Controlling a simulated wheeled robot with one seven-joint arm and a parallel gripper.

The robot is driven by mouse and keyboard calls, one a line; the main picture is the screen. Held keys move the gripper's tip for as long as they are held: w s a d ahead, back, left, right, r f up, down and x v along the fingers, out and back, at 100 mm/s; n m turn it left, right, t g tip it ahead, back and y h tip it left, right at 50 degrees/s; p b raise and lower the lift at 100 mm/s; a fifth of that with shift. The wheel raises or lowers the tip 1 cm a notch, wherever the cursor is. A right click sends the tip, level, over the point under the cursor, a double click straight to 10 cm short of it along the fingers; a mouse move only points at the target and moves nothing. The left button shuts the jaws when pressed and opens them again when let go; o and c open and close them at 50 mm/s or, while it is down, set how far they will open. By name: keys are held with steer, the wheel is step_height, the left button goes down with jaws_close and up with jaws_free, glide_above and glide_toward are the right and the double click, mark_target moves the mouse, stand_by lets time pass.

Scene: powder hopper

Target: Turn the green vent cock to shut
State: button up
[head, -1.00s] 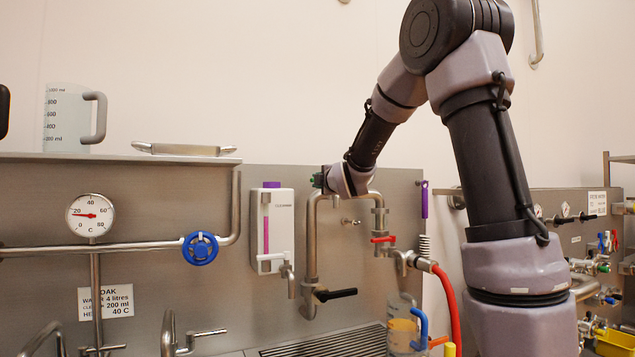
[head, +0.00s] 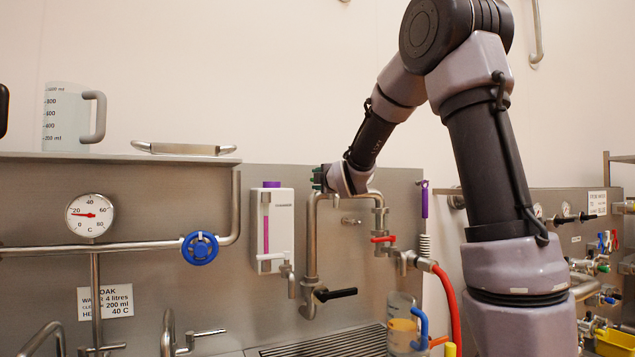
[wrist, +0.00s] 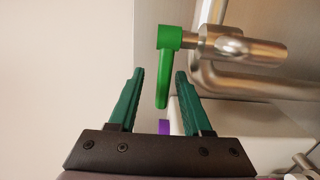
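The green vent cock (wrist: 163,68) shows in the wrist view as a green lever hanging from a short metal stem on a pipe. My gripper (wrist: 160,73) is open, with one dark green finger on each side of the lever in the picture. Gaps show between the lever and both fingers. The lever's lower end reaches down between the fingers; whether it lies at their depth is hard to tell. In the head view my gripper (head: 317,178) is at the top left of the bent steel pipe (head: 311,235), and I cannot pick out the green lever there.
A white dispenser (head: 282,225) with a purple cap hangs just left of the pipe. A red-handled valve (head: 383,239) and a black-handled valve (head: 336,294) are on the pipework. A shelf with a jug (head: 70,118) and a tray (head: 183,149) is at the left.

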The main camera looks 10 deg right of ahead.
steer(key=shift+s+f, duration=0.1)
steer(key=shift+f, duration=0.2)
stand_by(0.6)
